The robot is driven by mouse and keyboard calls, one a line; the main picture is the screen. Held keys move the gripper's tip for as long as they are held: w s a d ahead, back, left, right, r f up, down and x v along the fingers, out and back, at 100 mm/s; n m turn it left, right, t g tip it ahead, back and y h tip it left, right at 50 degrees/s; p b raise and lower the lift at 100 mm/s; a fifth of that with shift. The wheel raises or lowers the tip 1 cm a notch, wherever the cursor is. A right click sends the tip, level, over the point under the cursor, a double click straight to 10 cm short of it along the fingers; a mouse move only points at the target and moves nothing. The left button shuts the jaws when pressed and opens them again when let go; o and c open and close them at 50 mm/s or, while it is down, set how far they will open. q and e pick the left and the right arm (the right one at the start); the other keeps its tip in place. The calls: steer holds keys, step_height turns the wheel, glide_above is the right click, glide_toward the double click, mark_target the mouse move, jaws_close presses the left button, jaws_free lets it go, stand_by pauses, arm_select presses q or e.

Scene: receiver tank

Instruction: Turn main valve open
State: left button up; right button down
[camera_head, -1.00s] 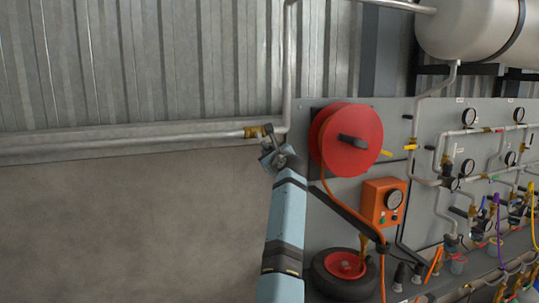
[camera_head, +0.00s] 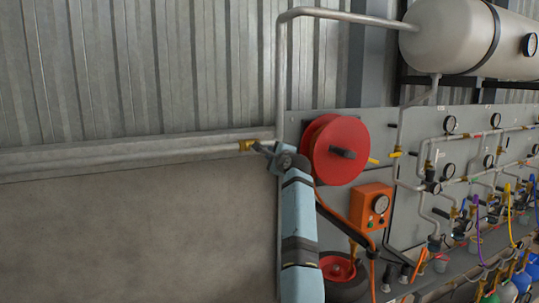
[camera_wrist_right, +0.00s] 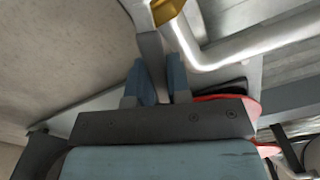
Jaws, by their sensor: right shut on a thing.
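The main valve is a brass body (camera_head: 247,145) on the grey pipe, just left of the pipe's bend. It also shows at the top of the wrist view (camera_wrist_right: 168,10). Its dark grey lever handle (camera_wrist_right: 150,50) runs from the brass down between my fingers. My right gripper (camera_head: 270,151) is at the lever, right of the brass body. In the wrist view the two blue fingers (camera_wrist_right: 162,82) are shut on the lever. The lever's lower end is hidden between the fingers. My left gripper is not in view.
A red hose reel (camera_head: 340,150) is close to the right of my wrist. Below it are an orange box with a gauge (camera_head: 371,206) and a red-hubbed wheel (camera_head: 338,268). A grey panel with pipes and gauges (camera_head: 450,124) fills the right. The left wall is clear.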

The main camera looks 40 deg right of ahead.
steer(key=shift+d+r+n+p, duration=0.2)
steer(key=shift+r+n+p, duration=0.35)
steer(key=shift+r+n, duration=0.5)
steer(key=shift+s+r+n+p, duration=0.1)
steer(key=shift+r+n+p, duration=0.2)
steer(key=shift+n, duration=0.75)
steer(key=c, duration=1.1)
jaws_free()
steer(key=shift+o, duration=0.2)
